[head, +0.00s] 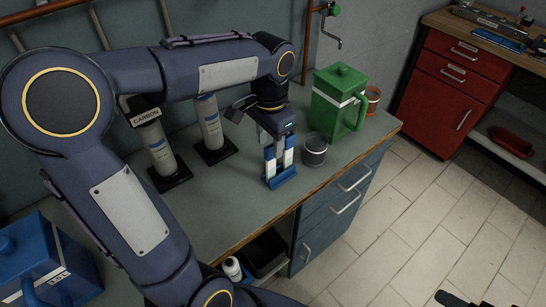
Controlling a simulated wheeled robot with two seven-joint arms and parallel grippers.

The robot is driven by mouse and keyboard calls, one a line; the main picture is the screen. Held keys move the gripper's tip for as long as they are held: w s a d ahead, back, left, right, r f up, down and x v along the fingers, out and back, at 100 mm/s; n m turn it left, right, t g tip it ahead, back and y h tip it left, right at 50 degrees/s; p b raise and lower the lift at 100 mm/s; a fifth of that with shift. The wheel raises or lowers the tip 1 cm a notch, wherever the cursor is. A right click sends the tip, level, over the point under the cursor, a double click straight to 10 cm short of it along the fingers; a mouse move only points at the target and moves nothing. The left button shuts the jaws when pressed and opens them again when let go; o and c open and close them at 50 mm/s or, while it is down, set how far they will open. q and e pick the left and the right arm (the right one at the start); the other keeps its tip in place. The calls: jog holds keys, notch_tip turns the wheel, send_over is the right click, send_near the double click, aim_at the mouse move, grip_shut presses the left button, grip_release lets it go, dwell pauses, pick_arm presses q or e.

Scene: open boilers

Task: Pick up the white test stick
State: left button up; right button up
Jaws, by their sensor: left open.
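A small blue holder (281,179) stands near the front edge of the grey-green worktop, with white upright pieces in it, one of which looks like the white test stick (289,157). My left gripper (277,143) points down right at the top of the holder. It is open, its fingers close around or beside the white pieces. I cannot tell whether they touch. The gripper hides part of the sticks. A dark shape at the bottom right edge may be part of my right gripper; its jaws cannot be made out.
A grey cup (315,152) stands close to the right of the holder, with a green canister (339,104) behind it. Two grey-white cylinders (158,150) on black bases stand left. A blue container (45,265) is at lower left. A red cabinet (447,88) is across the tiled floor.

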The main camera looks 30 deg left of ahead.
aim_at(271, 156)
pick_arm(q)
jog(key=f, duration=0.5)
jog(key=shift+w+f, duration=0.25)
jog(key=shift+f, duration=0.15)
grip_shut()
